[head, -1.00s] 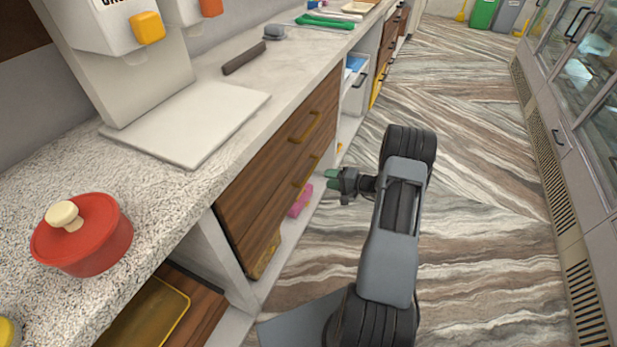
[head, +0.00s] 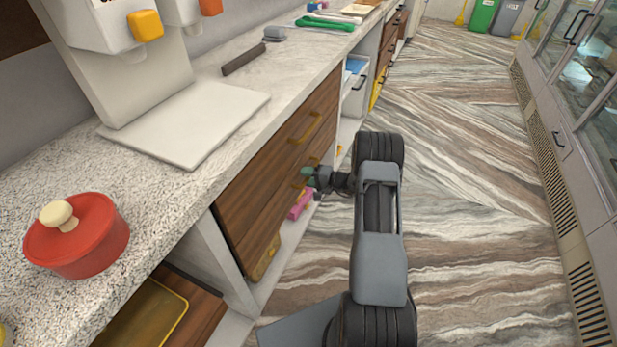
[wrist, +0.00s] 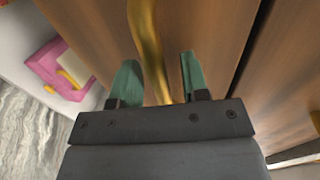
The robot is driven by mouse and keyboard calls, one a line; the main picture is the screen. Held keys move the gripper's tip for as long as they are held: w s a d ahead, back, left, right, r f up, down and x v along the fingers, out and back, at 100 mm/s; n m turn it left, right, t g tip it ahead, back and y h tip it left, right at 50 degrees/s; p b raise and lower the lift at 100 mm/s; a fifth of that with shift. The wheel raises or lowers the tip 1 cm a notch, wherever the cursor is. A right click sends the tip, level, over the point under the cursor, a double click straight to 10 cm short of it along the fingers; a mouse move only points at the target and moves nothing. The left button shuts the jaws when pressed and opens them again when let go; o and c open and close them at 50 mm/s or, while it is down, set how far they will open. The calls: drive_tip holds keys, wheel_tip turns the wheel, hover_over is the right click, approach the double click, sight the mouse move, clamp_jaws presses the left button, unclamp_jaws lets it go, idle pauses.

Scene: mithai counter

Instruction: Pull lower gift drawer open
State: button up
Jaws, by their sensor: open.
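The lower gift drawer (head: 262,213) has a dark wood front set under the counter, below another wood drawer, and its front looks flush with the one above. Its brass handle, partly hidden by my gripper in the head view, shows in the wrist view (wrist: 148,45). My gripper (head: 309,177) is at this handle. In the wrist view my gripper (wrist: 158,80) is open, with one green fingertip on each side of the brass bar. I cannot tell whether either finger touches it.
The upper drawer has its own brass handle (head: 305,128). A pink box (head: 300,204) lies on the low shelf beneath. A red lidded pot (head: 77,236) and a white board (head: 186,122) are on the counter. The patterned floor to the right is clear.

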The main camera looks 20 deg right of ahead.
clamp_jaws()
idle(0.4)
